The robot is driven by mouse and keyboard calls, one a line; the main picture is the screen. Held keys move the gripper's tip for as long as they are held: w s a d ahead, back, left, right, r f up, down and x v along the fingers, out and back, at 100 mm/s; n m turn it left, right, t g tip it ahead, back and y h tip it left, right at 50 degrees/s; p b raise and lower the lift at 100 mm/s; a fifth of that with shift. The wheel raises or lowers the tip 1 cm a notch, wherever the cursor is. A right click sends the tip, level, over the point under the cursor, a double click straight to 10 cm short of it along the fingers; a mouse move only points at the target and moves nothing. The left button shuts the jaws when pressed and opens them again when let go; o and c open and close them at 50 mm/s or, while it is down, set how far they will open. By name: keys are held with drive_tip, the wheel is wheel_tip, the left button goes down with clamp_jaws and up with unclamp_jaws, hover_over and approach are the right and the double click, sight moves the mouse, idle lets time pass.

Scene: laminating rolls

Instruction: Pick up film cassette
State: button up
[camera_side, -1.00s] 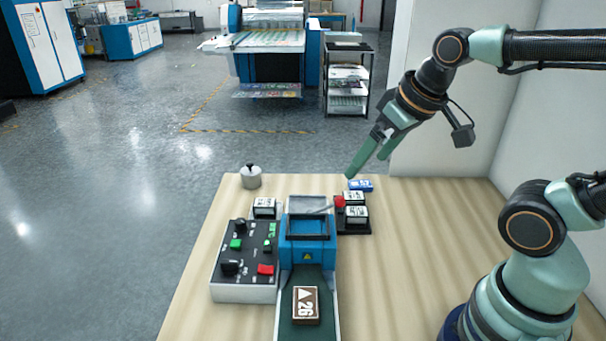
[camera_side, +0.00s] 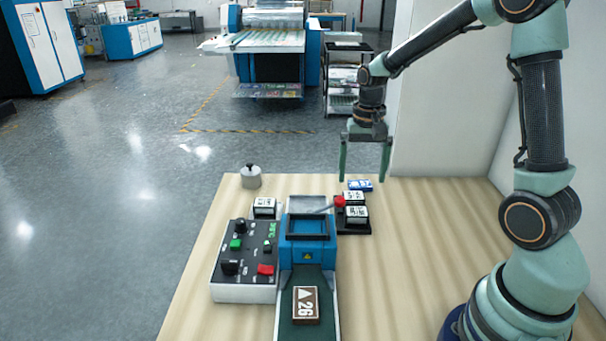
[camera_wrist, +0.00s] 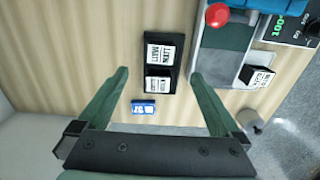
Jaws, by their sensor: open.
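Two dark cassettes with white labels sit in a black holder (camera_side: 353,231) right of the blue machine. The rear cassette is (camera_side: 355,197), the front one (camera_side: 356,215). In the wrist view they appear as one cassette (camera_wrist: 161,53) and another (camera_wrist: 157,85). A third labelled dark block (camera_side: 265,207) stands left of the machine; it also shows in the wrist view (camera_wrist: 257,76). My gripper (camera_side: 364,176) is open and empty, pointing down above the table's back edge. In the wrist view its fingers (camera_wrist: 159,73) appear either side of the holder, touching nothing.
A small blue item (camera_side: 360,185) lies behind the holder. The blue machine (camera_side: 307,252) has a red-knobbed lever (camera_side: 339,202) close to the cassettes. A brown block (camera_side: 306,306) marked 26 lies on its green bed. A control box (camera_side: 244,283) and a grey weight (camera_side: 251,177) stand left.

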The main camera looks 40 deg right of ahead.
sight(357, 211)
wheel_tip(357, 211, down, 12)
drive_tip(key=shift+w+f, duration=0.1)
drive_tip(key=shift+w, duration=0.05)
idle(0.5)
drive_tip(key=c, duration=1.4)
